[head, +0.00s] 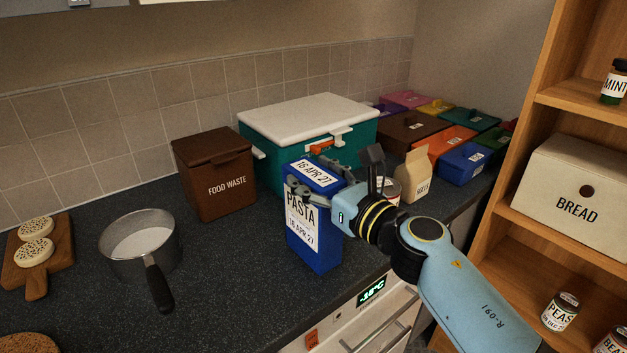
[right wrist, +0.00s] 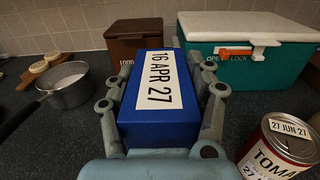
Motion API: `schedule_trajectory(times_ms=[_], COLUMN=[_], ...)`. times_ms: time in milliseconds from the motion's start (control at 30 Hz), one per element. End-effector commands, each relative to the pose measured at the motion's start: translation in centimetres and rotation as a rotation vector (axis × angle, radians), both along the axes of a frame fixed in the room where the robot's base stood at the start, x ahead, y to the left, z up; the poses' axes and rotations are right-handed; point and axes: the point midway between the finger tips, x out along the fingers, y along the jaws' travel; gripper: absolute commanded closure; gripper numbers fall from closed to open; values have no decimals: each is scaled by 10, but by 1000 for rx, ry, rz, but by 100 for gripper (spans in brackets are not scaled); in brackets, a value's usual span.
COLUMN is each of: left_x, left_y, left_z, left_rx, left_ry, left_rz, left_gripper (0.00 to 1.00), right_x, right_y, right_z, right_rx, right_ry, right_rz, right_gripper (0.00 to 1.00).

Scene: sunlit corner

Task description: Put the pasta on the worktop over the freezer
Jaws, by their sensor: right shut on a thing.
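The pasta (head: 325,248) is a blue box with white labels reading PASTA and 16 APR 27. It is upright at the front of the dark worktop (head: 232,262), above the freezer (head: 365,325) with its lit -18°C display. I cannot tell for sure whether its base touches the worktop. My right gripper (head: 316,180) is shut on the upper part of the box. In the right wrist view the blue box (right wrist: 150,133) sits between the two grey fingers. My left gripper is not in view.
A green cooler (head: 265,155) and brown food waste bin (head: 215,178) stand behind the box. A tomato can (right wrist: 280,145) and paper bag (head: 414,175) are close on its right. A saucepan (head: 140,240) stands left, with clear worktop between.

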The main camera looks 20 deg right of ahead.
Motion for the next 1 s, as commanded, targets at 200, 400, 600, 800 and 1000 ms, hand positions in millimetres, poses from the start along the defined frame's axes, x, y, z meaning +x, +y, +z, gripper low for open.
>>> schedule_trajectory(times_ms=[200,400,600,800,1000], left_x=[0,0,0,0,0], left_y=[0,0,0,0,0], left_z=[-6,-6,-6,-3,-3], left_rx=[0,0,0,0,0], left_ry=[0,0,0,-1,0], left_rz=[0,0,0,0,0], left_gripper=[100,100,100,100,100], right_x=[0,0,0,0,-25], right_y=[0,0,0,0,-9], right_z=[-5,-6,-6,-3,-2], right_rx=[1,0,0,0,-4], right_ry=[-3,0,0,0,3], right_rz=[0,0,0,0,0], right_gripper=[100,27,18,18,18])
